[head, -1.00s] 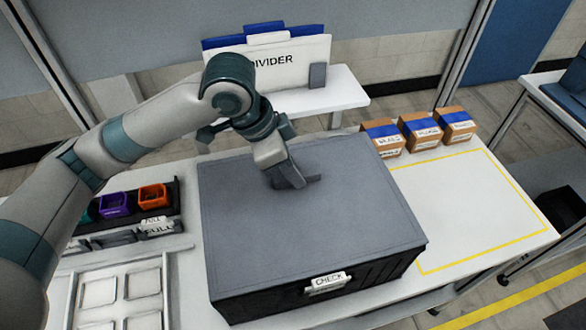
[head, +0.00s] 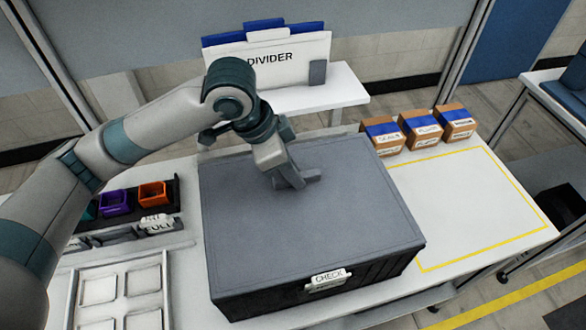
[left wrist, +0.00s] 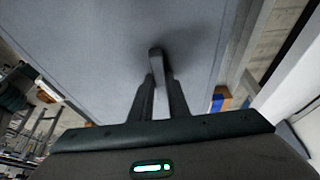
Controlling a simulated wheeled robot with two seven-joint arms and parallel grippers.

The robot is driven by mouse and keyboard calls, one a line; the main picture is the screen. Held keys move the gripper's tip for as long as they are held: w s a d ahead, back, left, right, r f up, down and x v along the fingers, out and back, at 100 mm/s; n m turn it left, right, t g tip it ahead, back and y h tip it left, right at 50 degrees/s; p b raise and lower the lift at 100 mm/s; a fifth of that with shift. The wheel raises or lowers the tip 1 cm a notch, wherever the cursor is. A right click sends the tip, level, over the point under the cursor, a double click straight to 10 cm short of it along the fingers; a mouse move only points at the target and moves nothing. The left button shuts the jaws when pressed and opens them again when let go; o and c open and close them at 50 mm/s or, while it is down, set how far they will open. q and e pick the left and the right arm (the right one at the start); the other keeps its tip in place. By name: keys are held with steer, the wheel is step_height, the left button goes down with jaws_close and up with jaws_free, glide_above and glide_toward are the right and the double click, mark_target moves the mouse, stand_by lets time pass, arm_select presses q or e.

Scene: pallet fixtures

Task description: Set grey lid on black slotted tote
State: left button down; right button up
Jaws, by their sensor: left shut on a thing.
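The grey lid (head: 330,225) lies over the top of the black slotted tote (head: 375,272) on the white table, its edges lined up with the tote's walls as far as I can see. My left gripper (head: 291,183) is shut on the lid's raised handle near the middle of the lid. In the left wrist view the two fingers (left wrist: 160,95) close on the handle bar, with the grey lid (left wrist: 110,40) filling much of the view. The tote's inside is hidden. My right gripper is in neither view.
Several small cartons (head: 420,130) stand behind the clear yellow-outlined area (head: 470,205). Coloured bins (head: 114,202) and a compartmented tray (head: 120,290) lie left. A DIVIDER board (head: 285,68) stands behind.

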arm_select(q)
steer(key=shift+f, duration=0.15)
stand_by(0.3)
steer(key=c, duration=1.6)
jaws_free()
steer(key=shift+a+r, duration=0.15)
steer(key=shift+r, duration=0.25)
steer(key=shift+b+v, duration=1.5)
steer(key=shift+v, duration=6.8)
steer(key=shift+s, duration=0.15)
